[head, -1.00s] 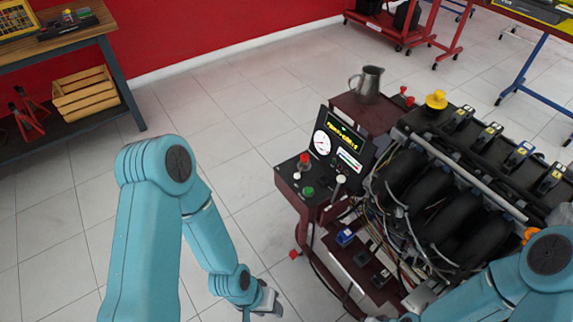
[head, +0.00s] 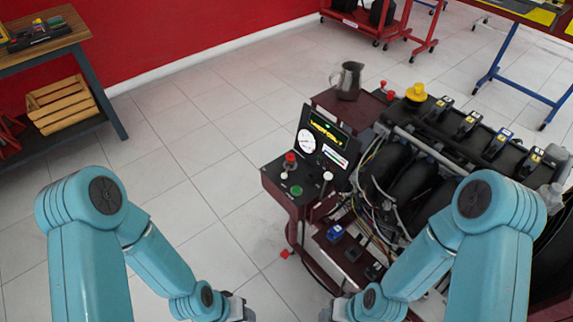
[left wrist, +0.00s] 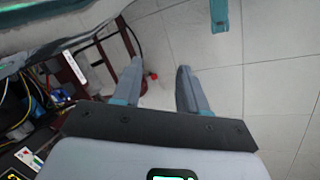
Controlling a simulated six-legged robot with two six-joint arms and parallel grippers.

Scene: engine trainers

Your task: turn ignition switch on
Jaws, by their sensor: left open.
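The engine trainer's control box (head: 277,183) stands right of centre in the head view. It carries a red knob (head: 290,158), a green button (head: 296,190) and a pale round knob (head: 328,176). Behind them is a tilted panel (head: 324,140) with a gauge and a lit display. I cannot tell which control is the ignition switch. My left gripper (head: 240,310) is low in the head view, in front of the box and apart from it. The left wrist view shows its two fingers (left wrist: 158,88) spread and empty. My right gripper (head: 335,312) is at the bottom edge, its fingers mostly hidden.
The engine (head: 420,180) with hoses and loose wires lies right of the panel. A metal jug (head: 348,80) stands behind the panel. A workbench (head: 50,50) and a wooden crate (head: 62,103) are at left.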

